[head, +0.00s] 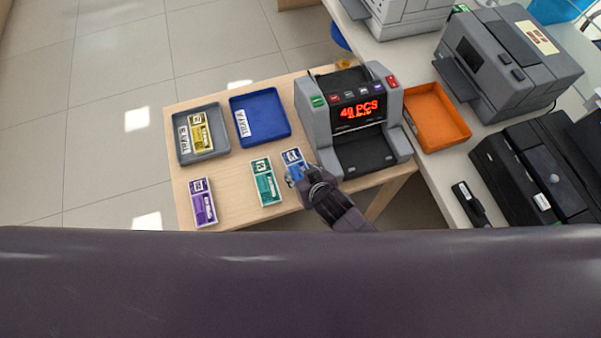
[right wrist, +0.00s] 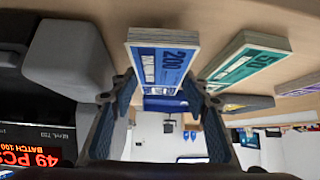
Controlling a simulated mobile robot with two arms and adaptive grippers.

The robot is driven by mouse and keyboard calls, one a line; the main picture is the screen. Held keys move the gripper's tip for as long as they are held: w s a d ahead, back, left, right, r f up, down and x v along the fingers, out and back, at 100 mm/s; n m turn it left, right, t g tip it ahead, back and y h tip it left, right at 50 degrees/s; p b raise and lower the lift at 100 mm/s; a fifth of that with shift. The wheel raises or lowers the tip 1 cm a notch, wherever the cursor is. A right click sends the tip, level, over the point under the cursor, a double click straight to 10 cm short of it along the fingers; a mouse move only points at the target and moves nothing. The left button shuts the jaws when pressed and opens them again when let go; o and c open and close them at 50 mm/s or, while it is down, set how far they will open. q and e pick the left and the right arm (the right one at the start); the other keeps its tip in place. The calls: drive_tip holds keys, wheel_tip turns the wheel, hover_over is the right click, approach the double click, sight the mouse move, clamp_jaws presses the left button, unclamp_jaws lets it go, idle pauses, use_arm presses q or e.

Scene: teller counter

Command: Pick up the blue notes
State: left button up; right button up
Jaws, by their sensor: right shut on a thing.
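The blue notes (head: 293,157) are a banded bundle at the front of the wooden table, just left of the counting machine. My right gripper (head: 297,174) reaches them from the near side. In the right wrist view the blue notes (right wrist: 163,62), marked 200, sit between the two fingers of my right gripper (right wrist: 163,94), which is shut on them. Whether the bundle is clear of the table is hard to tell. My left gripper is not in view.
Green notes (head: 266,183) lie close left of the blue bundle, purple notes (head: 202,203) further left. A grey tray (head: 181,152) holds yellow notes. A labelled blue tray (head: 270,103) is empty. The note counter (head: 309,106) stands right, with an orange tray (head: 461,128) beyond.

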sight(301, 174)
wheel_tip(301, 174, up, 18)
drive_tip(key=b, duration=0.1)
drive_tip(key=d+n+b, duration=0.1)
drive_tip(key=d+b, duration=0.3)
drive_tip(key=d, duration=0.8)
drive_tip(key=s+d+r+n+g+y+b, duration=0.3)
drive_tip(key=s+d+r+n, duration=0.2)
drive_tip(key=r, duration=0.5)
drive_tip(key=shift+s+d+y, duration=0.3)
drive_tip(key=shift+d+y, duration=0.1)
drive_tip(key=shift+d, duration=0.5)
drive_tip(key=shift+r, duration=0.1)
